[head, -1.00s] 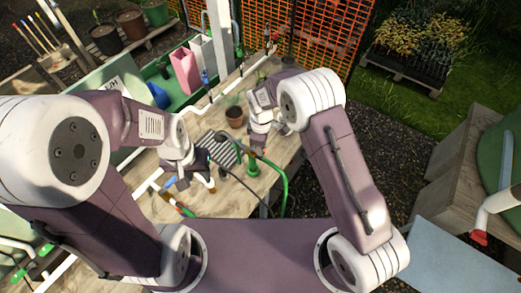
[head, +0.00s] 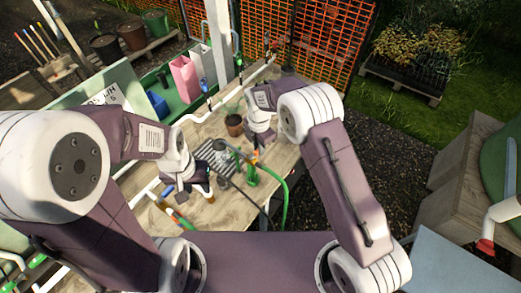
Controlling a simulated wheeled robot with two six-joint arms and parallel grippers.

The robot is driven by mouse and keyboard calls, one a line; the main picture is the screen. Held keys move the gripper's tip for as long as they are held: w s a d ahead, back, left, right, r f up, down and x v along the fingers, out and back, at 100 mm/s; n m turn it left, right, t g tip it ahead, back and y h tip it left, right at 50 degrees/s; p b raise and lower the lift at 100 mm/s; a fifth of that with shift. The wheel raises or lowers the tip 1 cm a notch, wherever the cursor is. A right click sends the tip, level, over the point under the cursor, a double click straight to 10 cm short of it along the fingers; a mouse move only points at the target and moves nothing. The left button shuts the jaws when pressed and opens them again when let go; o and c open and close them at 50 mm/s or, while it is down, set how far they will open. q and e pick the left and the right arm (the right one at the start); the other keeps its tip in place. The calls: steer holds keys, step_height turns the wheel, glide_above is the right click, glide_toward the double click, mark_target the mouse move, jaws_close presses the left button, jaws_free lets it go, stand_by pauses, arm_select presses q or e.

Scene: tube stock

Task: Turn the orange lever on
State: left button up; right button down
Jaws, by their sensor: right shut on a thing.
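My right gripper (head: 257,146) reaches down over the bench from the upper right. It is shut on a small orange piece, which looks like the orange lever (head: 257,154); the fingers and the small size hide most of it. A green upright fitting (head: 251,174) with a green hose stands just below the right gripper's tips. My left gripper (head: 198,192) is low over the bench, left of the green fitting. Its jaws are too small and dark to read.
The wooden bench (head: 222,212) carries white pipes, a dark striped grate (head: 216,154) and a brown pot (head: 234,124). A green hose (head: 283,200) arcs at the bench's right side. Red and green tool-like pieces (head: 180,219) lie near the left gripper. An orange mesh fence (head: 330,40) stands behind.

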steer(key=shift+w+a+n, duration=0.2)
steer(key=shift+n, duration=0.55)
steer(key=shift+w+a+n, duration=0.15)
steer(key=shift+a+n, duration=0.05)
steer(key=shift+n, duration=0.55)
steer(key=c, duration=1.4)
jaws_free()
steer(key=shift+o, duration=0.2)
step_height(320, 180, up, 9)
steer(key=b, duration=0.3)
glide_above(257, 150)
steer(key=shift+w, duration=0.35)
